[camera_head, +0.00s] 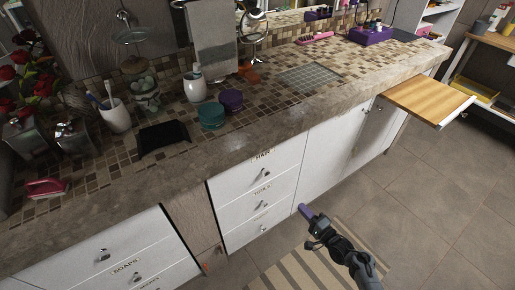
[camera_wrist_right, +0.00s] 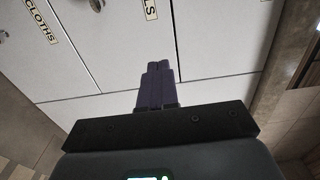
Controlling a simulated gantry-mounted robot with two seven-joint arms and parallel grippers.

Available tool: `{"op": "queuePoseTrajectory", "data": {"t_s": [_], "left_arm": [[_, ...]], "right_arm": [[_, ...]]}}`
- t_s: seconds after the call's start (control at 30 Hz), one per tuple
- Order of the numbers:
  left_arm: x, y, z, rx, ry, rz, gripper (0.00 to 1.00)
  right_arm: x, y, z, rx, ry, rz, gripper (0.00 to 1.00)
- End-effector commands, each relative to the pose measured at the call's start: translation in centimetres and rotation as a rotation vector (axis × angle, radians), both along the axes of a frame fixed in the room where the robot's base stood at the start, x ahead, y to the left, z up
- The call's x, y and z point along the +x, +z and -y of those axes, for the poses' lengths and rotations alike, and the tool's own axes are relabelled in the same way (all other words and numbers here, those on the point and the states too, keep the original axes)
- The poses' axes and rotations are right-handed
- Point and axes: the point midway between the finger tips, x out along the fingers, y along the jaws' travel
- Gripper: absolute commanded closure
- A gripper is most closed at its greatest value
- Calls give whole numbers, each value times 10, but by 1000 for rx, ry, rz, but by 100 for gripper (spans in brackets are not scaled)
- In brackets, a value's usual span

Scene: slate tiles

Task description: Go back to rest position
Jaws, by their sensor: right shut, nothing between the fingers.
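My right gripper (camera_head: 305,211) is low in front of the white drawers, over the floor in the head view. Its purple fingers are shut with nothing between them. In the right wrist view the closed fingers (camera_wrist_right: 158,84) point toward the white drawer fronts (camera_wrist_right: 215,45). I cannot tell whether the fingertips touch the cabinet. My left gripper is not in view.
The tiled counter (camera_head: 95,190) holds cups, teal and purple round containers (camera_head: 231,99), a black tray (camera_head: 163,138) and a red brush-like item (camera_head: 46,187). A wooden board (camera_head: 428,97) sticks out at right. A striped rug (camera_head: 310,268) lies on the floor.

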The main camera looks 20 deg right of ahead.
Motion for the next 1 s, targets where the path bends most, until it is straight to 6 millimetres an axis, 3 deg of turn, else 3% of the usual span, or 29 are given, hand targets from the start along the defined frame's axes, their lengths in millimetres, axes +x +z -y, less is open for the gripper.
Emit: {"op": "queuePoseTrajectory", "data": {"t_s": [0.17,0.27,0.47,0.7,0.87,1.0], "left_arm": [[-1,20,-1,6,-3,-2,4],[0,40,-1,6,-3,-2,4],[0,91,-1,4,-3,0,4],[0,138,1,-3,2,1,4],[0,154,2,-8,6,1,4],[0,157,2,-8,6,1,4]], "right_arm": [[-31,-10,-2,1,4,-60,100],[-61,-12,-16,-7,35,-105,100],[-109,42,-69,-162,131,-167,100],[-153,122,-129,-652,246,-326,100],[-183,182,-147,-958,341,-438,100],[-210,225,-150,-1166,453,-529,100]]}}
